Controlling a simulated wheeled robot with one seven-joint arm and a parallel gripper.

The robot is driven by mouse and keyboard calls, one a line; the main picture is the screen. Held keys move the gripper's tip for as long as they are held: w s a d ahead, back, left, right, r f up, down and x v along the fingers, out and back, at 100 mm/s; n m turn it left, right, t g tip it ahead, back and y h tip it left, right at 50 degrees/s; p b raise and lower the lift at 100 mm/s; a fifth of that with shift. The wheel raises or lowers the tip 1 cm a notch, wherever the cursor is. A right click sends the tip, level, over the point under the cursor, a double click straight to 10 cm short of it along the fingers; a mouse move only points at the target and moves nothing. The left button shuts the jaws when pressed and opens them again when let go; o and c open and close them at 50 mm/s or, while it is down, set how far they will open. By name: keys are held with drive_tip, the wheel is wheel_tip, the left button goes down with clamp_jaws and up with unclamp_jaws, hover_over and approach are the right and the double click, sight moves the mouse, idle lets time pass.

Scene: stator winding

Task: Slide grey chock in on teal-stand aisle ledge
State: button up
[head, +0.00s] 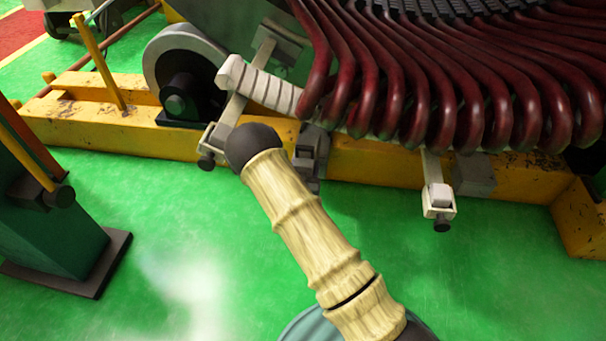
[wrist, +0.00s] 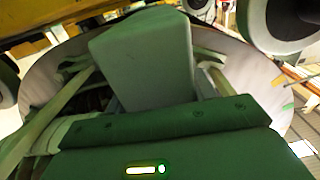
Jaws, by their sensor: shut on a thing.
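A plain grey block, which looks like the grey chock (wrist: 145,52), fills the upper middle of the wrist view. My gripper (wrist: 148,92) is shut on it, and its near end sits close against the green gripper body. In the head view my pale sleeved arm reaches up to a dark joint in front of the yellow frame. My gripper and the chock cannot be made out clearly there. A dark green stand (head: 62,225) on a black foot is at the left edge; I cannot tell whether it is the teal stand. No aisle ledge can be identified surely.
A yellow frame (head: 100,138) crosses the head view, with a grey roller (head: 183,58) on it. Dark red coils (head: 440,95) overhang at the upper right. A small pale bracket (head: 438,198) juts out below them. Green floor (head: 400,265) is clear in front.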

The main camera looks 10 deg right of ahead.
drive_tip(key=shift+f+b+x, duration=0.45)
drive_tip(key=shift+b+x, duration=0.65)
drive_tip(key=shift+x, duration=1.8)
drive_tip(key=shift+f+b+x, duration=0.45)
drive_tip(key=shift+b+x, duration=0.65)
drive_tip(key=shift+x, duration=1.8)
drive_tip(key=shift+f+b+x, duration=0.45)
drive_tip(key=shift+b+x, duration=0.65)
drive_tip(key=shift+x, duration=2.65)
drive_tip(key=shift+a, duration=0.1)
drive_tip(key=shift+f+b, duration=0.3)
drive_tip(key=shift+b, duration=0.1)
drive_tip(key=shift+w, duration=0.2)
